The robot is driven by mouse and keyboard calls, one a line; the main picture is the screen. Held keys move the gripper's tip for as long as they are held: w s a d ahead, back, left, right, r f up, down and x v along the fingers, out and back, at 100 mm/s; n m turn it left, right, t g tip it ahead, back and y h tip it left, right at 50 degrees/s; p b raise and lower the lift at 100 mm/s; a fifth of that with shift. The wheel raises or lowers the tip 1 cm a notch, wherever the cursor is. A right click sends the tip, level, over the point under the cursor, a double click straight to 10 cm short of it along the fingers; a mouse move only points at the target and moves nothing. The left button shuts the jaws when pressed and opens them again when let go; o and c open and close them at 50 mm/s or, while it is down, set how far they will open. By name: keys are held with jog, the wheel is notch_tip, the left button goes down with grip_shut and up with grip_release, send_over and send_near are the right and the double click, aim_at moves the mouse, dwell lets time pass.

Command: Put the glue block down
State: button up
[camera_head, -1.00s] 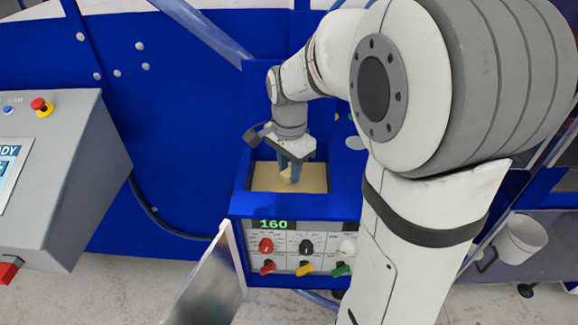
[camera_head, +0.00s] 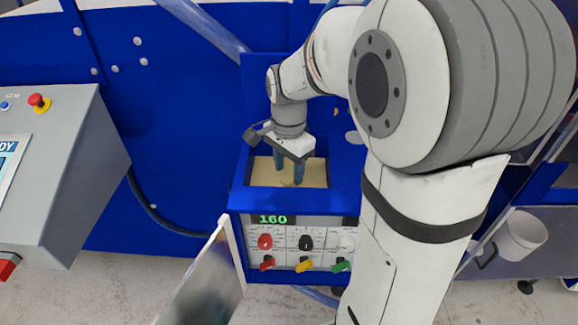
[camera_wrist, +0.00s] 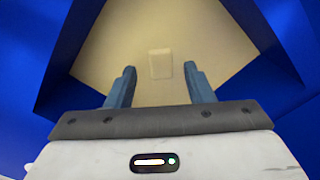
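The glue block (camera_wrist: 160,63) is a small cream block. In the wrist view it rests on or in the pale tan surface (camera_wrist: 210,38) inside the blue-walled tank, just beyond my fingertips. My gripper (camera_wrist: 159,69) is open, with one blue finger to each side of the block and a clear gap to both. In the head view my gripper (camera_head: 289,177) points down into the tank opening, its fingers apart. The block is hard to make out there against the tan surface (camera_head: 262,179).
Blue tank walls (camera_wrist: 275,45) surround the fingers closely. Below the opening is a panel with knobs and a display (camera_head: 273,219) reading 160. An open door (camera_head: 205,280) stands at front left. A grey console (camera_head: 65,170) is at left and a white bucket (camera_head: 522,236) at right.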

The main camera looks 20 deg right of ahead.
jog(key=shift+r, duration=0.15)
jog(key=shift+r+p, duration=0.3)
jog(key=shift+p, duration=0.05)
notch_tip(320, 180, up, 12)
jog(key=shift+r+b, duration=0.2)
jog(key=shift+b, duration=0.15)
